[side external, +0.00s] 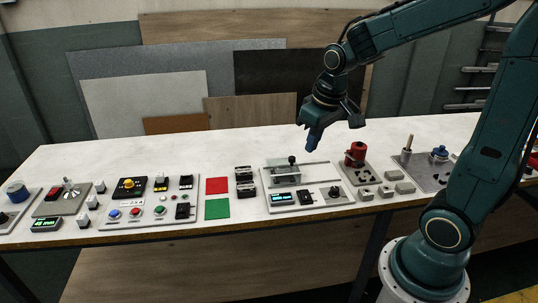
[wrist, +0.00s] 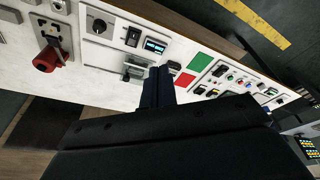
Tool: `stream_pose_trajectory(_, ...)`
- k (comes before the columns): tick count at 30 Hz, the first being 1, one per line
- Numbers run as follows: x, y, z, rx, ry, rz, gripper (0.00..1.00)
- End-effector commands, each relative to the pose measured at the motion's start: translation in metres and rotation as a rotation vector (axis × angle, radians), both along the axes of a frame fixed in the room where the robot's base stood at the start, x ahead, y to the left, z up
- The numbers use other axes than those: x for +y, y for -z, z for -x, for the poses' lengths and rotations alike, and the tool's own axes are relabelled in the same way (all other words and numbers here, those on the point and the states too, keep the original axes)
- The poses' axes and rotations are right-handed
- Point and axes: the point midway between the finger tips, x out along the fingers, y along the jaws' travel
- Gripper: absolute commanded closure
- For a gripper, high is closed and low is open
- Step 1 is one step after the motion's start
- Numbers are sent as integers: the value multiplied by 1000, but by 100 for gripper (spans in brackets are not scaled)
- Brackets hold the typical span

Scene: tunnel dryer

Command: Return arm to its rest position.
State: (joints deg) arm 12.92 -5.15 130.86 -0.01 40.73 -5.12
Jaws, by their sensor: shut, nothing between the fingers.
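My gripper (side external: 311,143) hangs in the air in the side external view, above the back part of the white table (side external: 140,150). Its fingers point down, above and a little right of a grey panel with a sliding cover and a black knob (side external: 291,160). In the wrist view my fingers (wrist: 158,84) are pressed together with nothing between them. The same panel, with its small lit display (wrist: 154,46), shows beyond them in the wrist view. My gripper is apart from everything on the table.
A red valve-like part (side external: 355,153) stands on a grey plate right of the gripper. Red (side external: 217,185) and green (side external: 217,208) squares and several button panels lie to the left. Boards (side external: 145,103) lean on the wall behind. The air around the gripper is clear.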

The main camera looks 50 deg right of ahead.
Motion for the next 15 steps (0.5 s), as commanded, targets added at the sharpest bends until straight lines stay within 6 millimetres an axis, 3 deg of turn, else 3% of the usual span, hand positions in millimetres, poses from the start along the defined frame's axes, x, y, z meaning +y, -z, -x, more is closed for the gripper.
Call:
stream_pose_trajectory(6,23,-30,28,-69,-38,8,100)
stream_pose_trajectory(15,49,-56,72,-155,-84,9,100)
